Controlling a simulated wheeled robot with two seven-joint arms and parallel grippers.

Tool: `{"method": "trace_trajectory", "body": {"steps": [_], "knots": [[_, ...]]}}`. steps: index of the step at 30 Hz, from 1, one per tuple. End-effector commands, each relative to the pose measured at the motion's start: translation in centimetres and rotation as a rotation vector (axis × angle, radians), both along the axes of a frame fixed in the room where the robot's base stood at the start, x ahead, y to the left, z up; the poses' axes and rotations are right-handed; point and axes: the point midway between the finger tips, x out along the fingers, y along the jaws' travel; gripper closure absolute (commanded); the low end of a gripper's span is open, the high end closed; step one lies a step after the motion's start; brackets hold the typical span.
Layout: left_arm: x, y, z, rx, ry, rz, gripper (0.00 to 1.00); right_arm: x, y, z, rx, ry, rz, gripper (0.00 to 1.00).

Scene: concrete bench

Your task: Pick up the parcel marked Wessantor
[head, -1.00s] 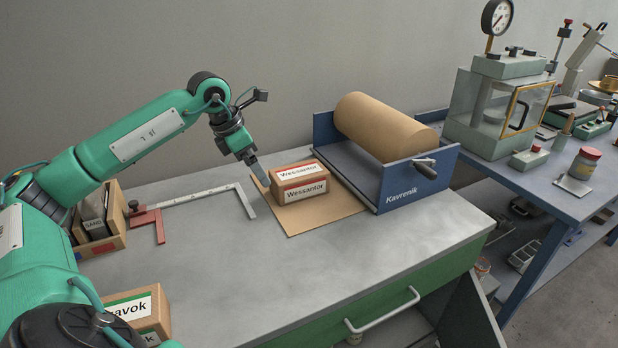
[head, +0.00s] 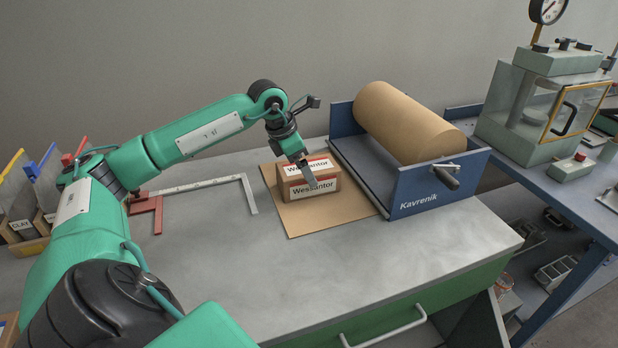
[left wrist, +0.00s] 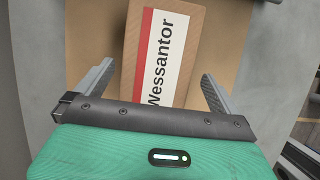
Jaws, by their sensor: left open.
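The parcel marked Wessantor (head: 322,190) is a small brown box with white labels and a red stripe. It sits on a sheet of brown paper (head: 300,222) on the bench. My left gripper (head: 309,174) is over the parcel and partly covers its top label in the head view. In the left wrist view the parcel (left wrist: 150,70) lies ahead, between the two open fingers (left wrist: 157,88). Both fingers stand clear of its sides, with gaps. My right gripper is not in view.
A blue paper-roll holder marked Kavrenik (head: 425,190) stands close to the right of the parcel. A metal caliper-like gauge (head: 190,187) lies to the left. Bins of files (head: 22,222) stand at the far left. The bench front (head: 400,270) is clear.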

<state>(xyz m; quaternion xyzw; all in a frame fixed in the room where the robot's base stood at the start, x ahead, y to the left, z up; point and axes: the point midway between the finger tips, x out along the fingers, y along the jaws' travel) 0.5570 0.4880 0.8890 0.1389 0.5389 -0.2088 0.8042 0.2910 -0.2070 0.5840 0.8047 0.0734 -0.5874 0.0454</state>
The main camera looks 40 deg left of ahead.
Motion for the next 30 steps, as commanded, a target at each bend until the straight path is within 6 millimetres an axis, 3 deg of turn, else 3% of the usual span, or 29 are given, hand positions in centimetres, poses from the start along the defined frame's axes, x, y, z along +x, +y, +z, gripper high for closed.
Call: {"method": "trace_trajectory", "body": {"steps": [8,15,22,23,30], "knots": [[0.8,-0.3,-1.6,-0.002,0.0,-0.001,0.0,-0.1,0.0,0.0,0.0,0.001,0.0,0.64],[2.3,-0.7,-4.8,-0.001,0.0,0.0,0.0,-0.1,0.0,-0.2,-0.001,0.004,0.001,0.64],[2.4,-0.8,-5.1,0.0,-0.001,-0.001,0.0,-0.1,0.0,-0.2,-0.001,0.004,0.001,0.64],[2.4,-0.8,-5.1,0.0,-0.001,-0.001,0.02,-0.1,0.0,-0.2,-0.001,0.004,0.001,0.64],[2.4,-0.8,-5.1,0.0,-0.001,-0.001,0.49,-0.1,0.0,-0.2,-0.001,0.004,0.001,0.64]]}}
